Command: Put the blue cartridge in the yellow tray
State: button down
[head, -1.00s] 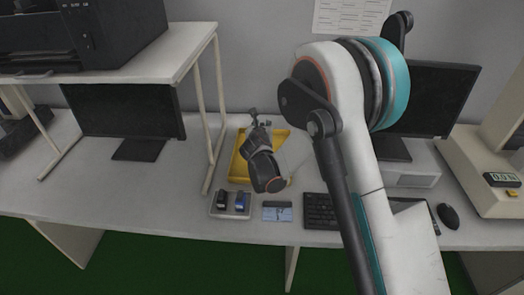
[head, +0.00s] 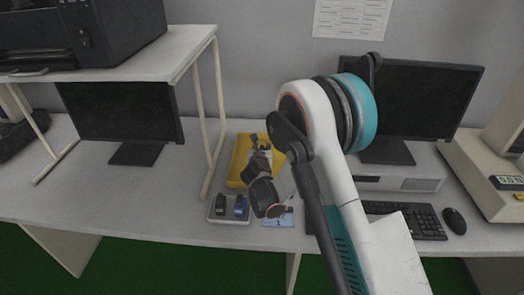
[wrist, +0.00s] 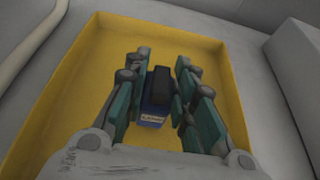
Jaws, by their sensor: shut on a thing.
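The yellow tray (head: 238,165) lies flat on the desk, partly hidden by my gripper (head: 259,146). In the wrist view, my gripper (wrist: 163,62) points down into the yellow tray (wrist: 68,105). A dark cartridge with a blue body (wrist: 152,107) and a pale label sits between the fingers, which are shut on it. The tray floor shows around it; I cannot tell whether the cartridge touches the floor. The head view hides the held cartridge behind my gripper and arm.
A small grey tray (head: 229,221) in front holds a black cartridge (head: 220,206) and a blue one (head: 239,206). A blue-and-white card (head: 278,221) lies beside it. A shelf leg (head: 214,160) stands close left of the yellow tray. A keyboard (head: 405,220) is at right.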

jog(key=shift+f, duration=0.1)
jog(key=c, duration=1.3)
grip_release()
jog(key=shift+c, duration=0.2)
jog(key=p+v, duration=0.3)
jog(key=v, duration=0.9)
jog(key=shift+a, duration=0.1)
